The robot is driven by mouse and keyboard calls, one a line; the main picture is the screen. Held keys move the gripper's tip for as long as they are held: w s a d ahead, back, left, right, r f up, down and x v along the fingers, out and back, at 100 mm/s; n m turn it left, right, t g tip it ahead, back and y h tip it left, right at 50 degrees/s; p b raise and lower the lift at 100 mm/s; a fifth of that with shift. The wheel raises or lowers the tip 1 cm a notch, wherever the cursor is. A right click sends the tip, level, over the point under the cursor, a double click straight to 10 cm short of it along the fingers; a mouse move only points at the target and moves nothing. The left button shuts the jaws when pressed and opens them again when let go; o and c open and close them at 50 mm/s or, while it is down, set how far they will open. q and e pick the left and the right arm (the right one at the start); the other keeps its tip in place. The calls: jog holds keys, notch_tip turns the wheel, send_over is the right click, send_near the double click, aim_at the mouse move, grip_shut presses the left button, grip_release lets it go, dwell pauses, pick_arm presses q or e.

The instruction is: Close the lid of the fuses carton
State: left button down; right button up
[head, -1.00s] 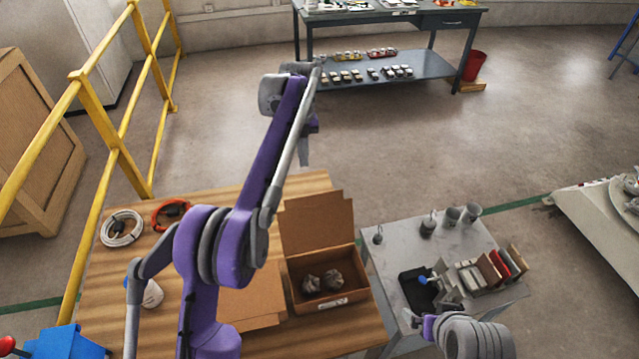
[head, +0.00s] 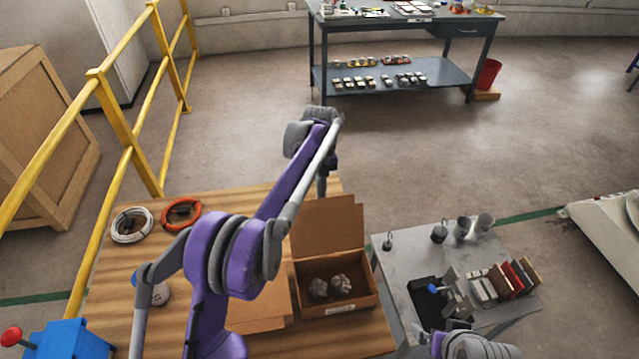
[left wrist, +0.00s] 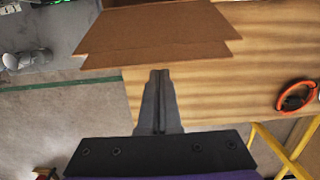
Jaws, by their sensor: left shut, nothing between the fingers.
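The open fuses carton (head: 338,298) is a brown cardboard box on the wooden table, with two grey crumpled lumps inside and a small label on its front. Its lid (head: 327,228) stands up at the back edge, leaning backward. A flat cardboard panel (head: 262,302) lies just left of the box. My left gripper (head: 322,186) is beyond the lid's upper left side, partly hidden by its arm. In the left wrist view its fingers (left wrist: 159,78) are shut and empty, just short of the brown cardboard lid (left wrist: 160,32), with no visible contact. My right gripper does not show clearly.
White (head: 131,225) and orange (head: 181,213) cable coils lie on the wooden table (head: 110,290). A grey side table (head: 400,255) at right holds cups, a black tray and upright panels. A yellow rail (head: 125,130) runs along the left.

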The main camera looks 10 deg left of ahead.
pick_arm(q)
jog(key=shift+s+d+r, duration=0.2)
jog(key=shift+s+r, duration=0.05)
jog(key=shift+s, duration=0.2)
